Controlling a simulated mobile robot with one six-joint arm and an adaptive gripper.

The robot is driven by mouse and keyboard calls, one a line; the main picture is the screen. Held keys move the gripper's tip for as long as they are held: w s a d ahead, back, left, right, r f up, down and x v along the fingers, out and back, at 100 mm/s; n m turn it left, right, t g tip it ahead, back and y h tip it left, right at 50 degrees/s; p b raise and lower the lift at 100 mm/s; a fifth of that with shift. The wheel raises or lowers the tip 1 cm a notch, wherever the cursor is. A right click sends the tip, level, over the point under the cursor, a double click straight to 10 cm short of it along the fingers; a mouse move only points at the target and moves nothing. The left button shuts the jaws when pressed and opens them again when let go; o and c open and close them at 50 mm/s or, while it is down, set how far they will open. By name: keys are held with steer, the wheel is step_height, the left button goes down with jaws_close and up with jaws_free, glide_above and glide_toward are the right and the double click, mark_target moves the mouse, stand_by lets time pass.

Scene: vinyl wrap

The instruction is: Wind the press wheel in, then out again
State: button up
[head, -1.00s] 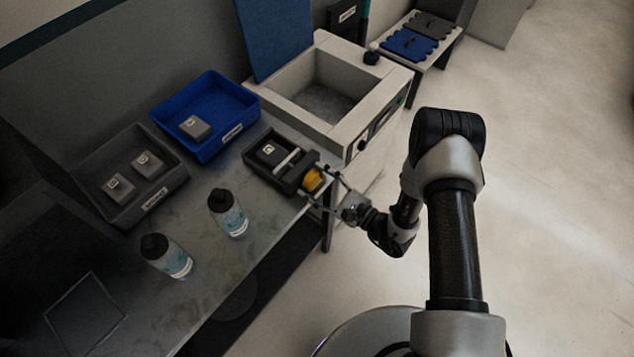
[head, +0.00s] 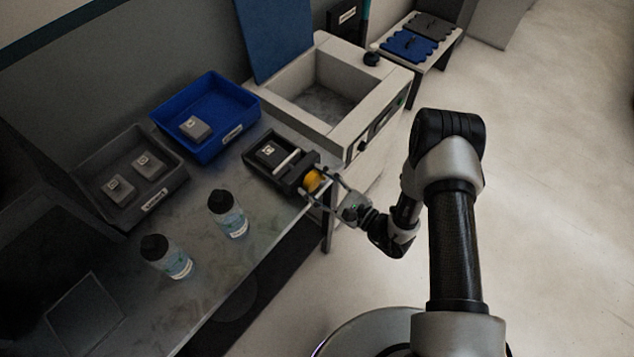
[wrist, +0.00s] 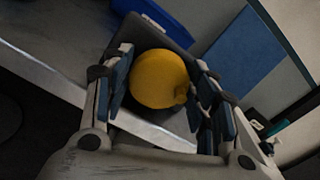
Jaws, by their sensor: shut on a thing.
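The press (head: 270,163) is a dark vise-like block at the bench's front edge, with a grey block (head: 269,152) in its bed and a light bar (head: 287,162) across it. Its yellow press wheel (head: 313,181) faces me on the near end. In the wrist view the wheel (wrist: 158,79) sits between my fingers, with a small knob on its right side. My gripper (head: 316,187) is shut on the wheel from the front; its blue-padded fingers (wrist: 160,92) lie at either side of it. The fingertips' exact contact is partly hidden.
A blue bin (head: 228,137) and a grey bin (head: 176,184) with grey blocks stand left of the press. Two bottles (head: 229,222) (head: 167,262) stand in front of them. A basin unit (head: 349,137) stands behind the press. Open floor lies to the right.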

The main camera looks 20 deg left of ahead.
steer(key=m, duration=0.4)
steer(key=shift+w, duration=0.1)
steer(key=shift+d+m, duration=0.1)
steer(key=shift+m, duration=1.5)
steer(key=o, duration=0.7)
steer(key=shift+o, duration=0.2)
steer(key=shift+w, duration=0.1)
steer(key=v, duration=1.2)
